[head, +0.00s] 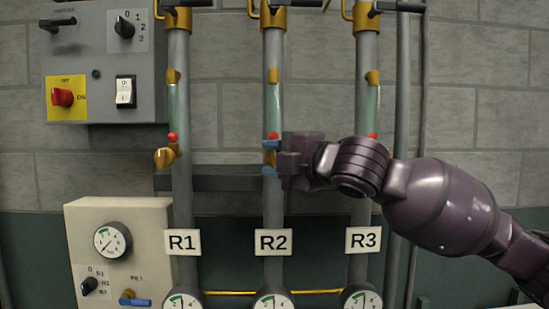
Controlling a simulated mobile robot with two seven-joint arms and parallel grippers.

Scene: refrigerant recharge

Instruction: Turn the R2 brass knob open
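The R2 brass knob (270,157) sits on the middle pipe, above the R2 label (273,242) and just below a small red ball. My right gripper (271,158) reaches in from the right, with one blue fingertip above the knob and one below it. Brass shows in the gap between the fingertips. The gripper hides part of the knob, and I cannot tell whether the fingers press on it. My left gripper is not in view.
The R1 brass knob (166,157) stands free on the left pipe. My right arm hides the R3 knob. A grey control box (105,105) hangs upper left, and a beige gauge panel (142,222) sits lower left. Round gauges (273,301) line the bottom.

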